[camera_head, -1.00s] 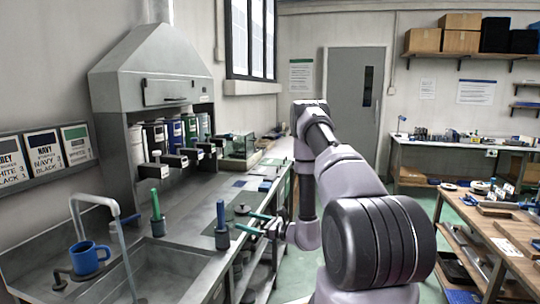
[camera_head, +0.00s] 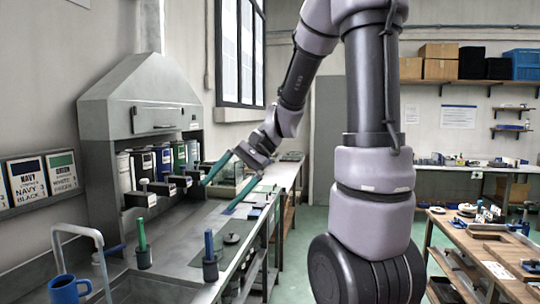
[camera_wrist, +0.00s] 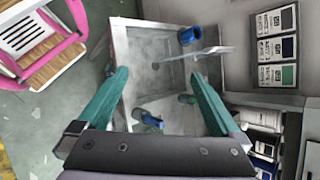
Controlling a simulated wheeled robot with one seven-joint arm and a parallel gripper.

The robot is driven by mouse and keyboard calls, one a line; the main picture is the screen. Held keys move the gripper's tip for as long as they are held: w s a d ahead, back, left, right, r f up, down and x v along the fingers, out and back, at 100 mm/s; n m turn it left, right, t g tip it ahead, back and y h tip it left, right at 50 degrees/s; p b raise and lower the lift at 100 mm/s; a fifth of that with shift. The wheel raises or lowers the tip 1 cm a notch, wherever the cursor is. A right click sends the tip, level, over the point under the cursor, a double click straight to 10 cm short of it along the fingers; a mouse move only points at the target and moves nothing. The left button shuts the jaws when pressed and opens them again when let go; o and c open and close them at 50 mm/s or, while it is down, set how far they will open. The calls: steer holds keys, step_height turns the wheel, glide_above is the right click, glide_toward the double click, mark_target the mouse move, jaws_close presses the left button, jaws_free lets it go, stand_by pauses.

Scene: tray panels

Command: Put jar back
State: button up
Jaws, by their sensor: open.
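My gripper (camera_head: 216,197) hangs above the counter in the head view. Its two green fingers are spread with nothing between them, also in the wrist view (camera_wrist: 160,74). A row of several jar-like canisters (camera_head: 143,163) with light, dark, navy and green fronts stands under the grey hood, left of my gripper and apart from it. I cannot tell which one the task's jar is. A small pot with a blue handle (camera_head: 209,247) stands on the counter below the gripper. A pot with a green handle (camera_head: 143,240) stands to its left.
A sink with a bent tap (camera_head: 85,235) and a blue mug (camera_head: 68,288) is at front left. Dark blocks (camera_head: 160,187) project below the canisters. The wrist view shows a pink-framed stand (camera_wrist: 40,35). A wooden bench (camera_head: 480,240) is at right, with green floor between.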

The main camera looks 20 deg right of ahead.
steer(key=s+d+r+n+t+h, duration=0.4)
steer(key=s+d+r+t+h, duration=0.3)
steer(key=s+d+r, duration=0.1)
steer(key=shift+s+d+r, duration=0.2)
steer(key=shift+s+r, duration=0.2)
steer(key=shift+r, duration=0.05)
